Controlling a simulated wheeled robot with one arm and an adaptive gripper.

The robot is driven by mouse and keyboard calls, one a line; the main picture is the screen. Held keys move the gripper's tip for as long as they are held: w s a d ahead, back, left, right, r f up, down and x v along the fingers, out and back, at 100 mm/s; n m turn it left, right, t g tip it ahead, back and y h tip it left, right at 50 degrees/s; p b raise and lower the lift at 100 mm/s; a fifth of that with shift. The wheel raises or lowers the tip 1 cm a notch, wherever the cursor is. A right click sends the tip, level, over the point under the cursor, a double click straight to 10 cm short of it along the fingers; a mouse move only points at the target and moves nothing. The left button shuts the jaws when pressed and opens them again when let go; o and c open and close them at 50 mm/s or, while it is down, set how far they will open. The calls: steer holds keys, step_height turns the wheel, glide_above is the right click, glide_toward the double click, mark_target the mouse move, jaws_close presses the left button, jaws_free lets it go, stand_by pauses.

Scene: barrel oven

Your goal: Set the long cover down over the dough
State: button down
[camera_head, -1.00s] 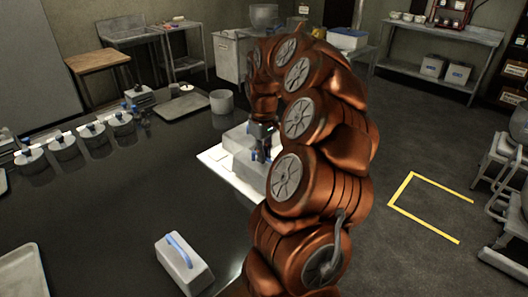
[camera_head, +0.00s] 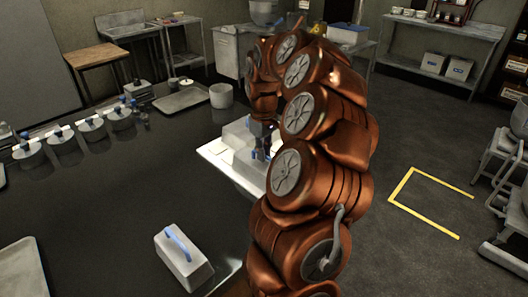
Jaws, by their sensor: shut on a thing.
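My gripper (camera_head: 262,152) is at the end of the brown arm, shut on a grey box-shaped cover (camera_head: 237,133), probably the long cover. The cover is over a white board (camera_head: 213,150) on the dark table. A lower grey block face (camera_head: 248,167) shows below the jaws; I cannot tell if it belongs to the same cover. The arm hides the right side of this spot. No dough can be made out, and whether the cover touches the board is unclear.
Another grey box-shaped cover (camera_head: 184,258) with a blue handle stands on the near table (camera_head: 100,215). Several lidded round pots (camera_head: 62,140) line the table's left. A tray (camera_head: 180,101) and a grey pot (camera_head: 221,95) are at the back. The table's middle is clear.

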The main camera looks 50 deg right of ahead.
steer(key=shift+f+b, duration=0.3)
steer(key=shift+f, duration=0.15)
steer(key=c, duration=1.1)
jaws_free()
steer(key=shift+c, duration=0.2)
step_height(320, 180, up, 12)
